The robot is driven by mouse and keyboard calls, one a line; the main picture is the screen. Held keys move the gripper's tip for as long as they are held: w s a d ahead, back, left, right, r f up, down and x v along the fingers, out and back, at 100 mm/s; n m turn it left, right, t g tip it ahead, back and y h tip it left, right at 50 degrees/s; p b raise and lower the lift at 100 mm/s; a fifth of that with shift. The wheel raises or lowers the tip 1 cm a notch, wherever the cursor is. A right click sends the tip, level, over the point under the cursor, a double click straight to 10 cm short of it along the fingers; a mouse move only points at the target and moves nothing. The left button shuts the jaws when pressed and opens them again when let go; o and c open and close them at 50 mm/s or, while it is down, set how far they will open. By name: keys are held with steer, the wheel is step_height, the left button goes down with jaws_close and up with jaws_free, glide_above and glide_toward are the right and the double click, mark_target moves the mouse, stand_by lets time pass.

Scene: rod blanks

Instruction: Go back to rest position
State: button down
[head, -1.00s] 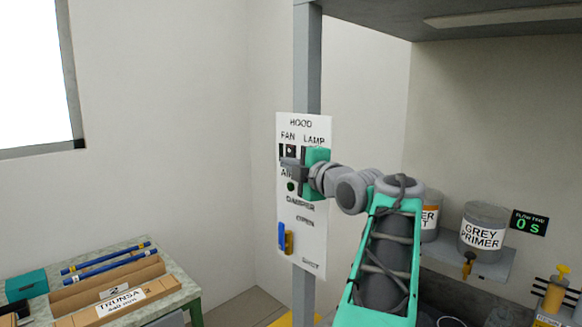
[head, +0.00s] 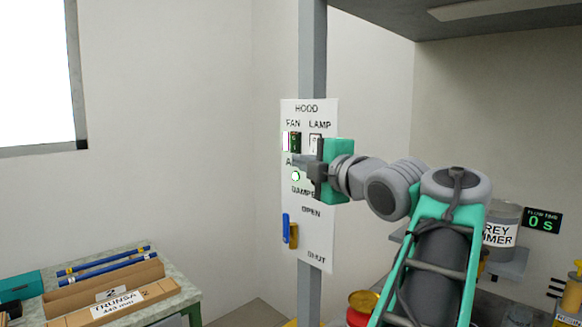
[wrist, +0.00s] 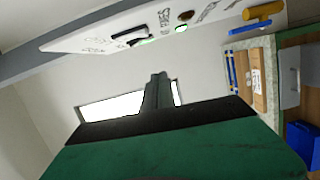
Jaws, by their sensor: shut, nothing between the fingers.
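My gripper (head: 303,162) is shut and empty. In the head view its fingers are in front of the white hood panel (head: 319,240), just below the fan and lamp switches. The fan switch (head: 295,142) and part of the lamp switch (head: 315,143) show above the fingers. A round indicator (head: 295,176) below them is lit pale green. The blue damper lever (head: 285,227) hangs lower on the panel. I cannot tell the exact gap between fingers and panel.
The panel is on a grey post (head: 312,60). A bench (head: 185,283) at lower left holds cardboard trays (head: 150,293) and blue rods (head: 105,262). A grey primer pot (head: 505,215) and a timer display reading 0 s (head: 542,220) are at right.

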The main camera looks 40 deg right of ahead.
steer(key=shift+s+a, duration=0.2)
steer(key=shift+s, duration=0.9)
